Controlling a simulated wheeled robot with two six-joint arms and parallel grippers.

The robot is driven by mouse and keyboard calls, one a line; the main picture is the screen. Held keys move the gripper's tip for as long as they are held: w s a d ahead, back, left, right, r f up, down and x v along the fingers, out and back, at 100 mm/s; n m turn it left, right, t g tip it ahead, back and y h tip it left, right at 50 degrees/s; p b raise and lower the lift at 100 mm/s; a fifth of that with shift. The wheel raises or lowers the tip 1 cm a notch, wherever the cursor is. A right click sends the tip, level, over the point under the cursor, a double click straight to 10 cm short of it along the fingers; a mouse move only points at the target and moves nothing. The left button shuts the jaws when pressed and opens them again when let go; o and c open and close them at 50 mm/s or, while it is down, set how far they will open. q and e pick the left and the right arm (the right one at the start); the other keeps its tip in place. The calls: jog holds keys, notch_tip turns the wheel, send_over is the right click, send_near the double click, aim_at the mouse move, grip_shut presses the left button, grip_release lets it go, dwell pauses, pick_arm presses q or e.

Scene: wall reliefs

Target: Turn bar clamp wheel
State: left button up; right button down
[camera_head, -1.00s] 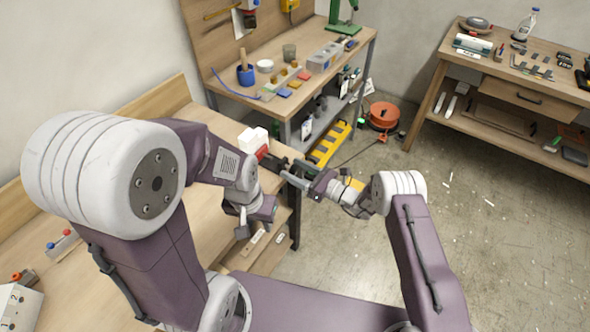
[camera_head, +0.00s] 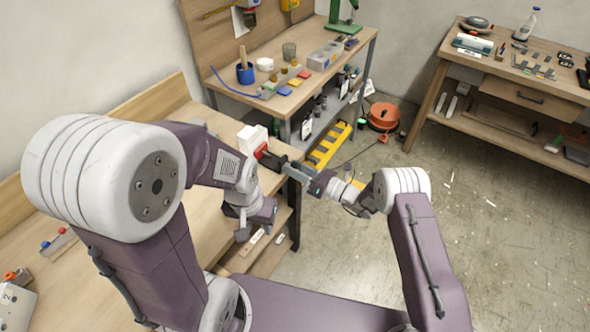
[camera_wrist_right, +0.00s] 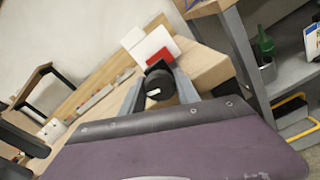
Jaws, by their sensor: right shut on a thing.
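The bar clamp shows a red part (camera_head: 261,151) against a white block (camera_head: 252,137) at the workbench's far right corner. Its dark wheel (camera_wrist_right: 159,80) shows in the right wrist view as a black round knob with a small white mark, in front of the red part (camera_wrist_right: 163,58). My right gripper (camera_wrist_right: 160,92) is shut on the wheel, one grey finger on each side. In the head view the right gripper (camera_head: 282,163) reaches the clamp from the right. My left gripper (camera_head: 243,232) hangs lower, apart from the clamp; its jaw opening is unclear.
The wooden workbench (camera_head: 115,228) runs along the left wall. A second bench (camera_head: 330,42) with tools stands behind the clamp. A yellow-black item (camera_head: 330,145) and an orange cable reel (camera_head: 383,116) are below and beside it. The floor at right (camera_head: 520,230) is mostly open.

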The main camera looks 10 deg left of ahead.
jog(key=c, duration=0.9)
grip_release()
jog(key=shift+d, duration=0.15)
jog(key=v, duration=0.9)
